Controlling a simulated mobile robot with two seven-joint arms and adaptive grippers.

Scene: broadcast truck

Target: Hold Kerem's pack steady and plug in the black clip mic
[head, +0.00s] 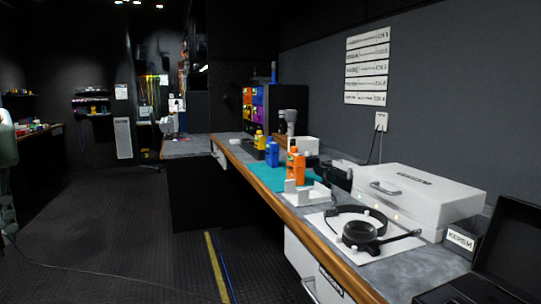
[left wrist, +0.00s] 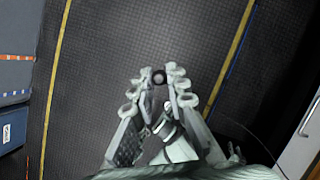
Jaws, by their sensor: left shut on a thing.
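In the left wrist view my left gripper (left wrist: 159,88) is shut on a small dark round thing (left wrist: 159,76), held between its fingertips above the floor. I cannot tell whether this is the clip mic or its plug. Upright orange (head: 295,167), blue (head: 272,152) and yellow (head: 259,140) packs stand farther along the counter. I cannot tell which pack is Kerem's. My right gripper is not in view.
A black headset (head: 362,232) lies on a white mat beside a large white case (head: 405,192). An open black case (head: 505,262) is at the lower right. A white holder (head: 306,193) stands by the teal mat (head: 264,177). The floor (head: 110,225) left of the counter is mostly clear.

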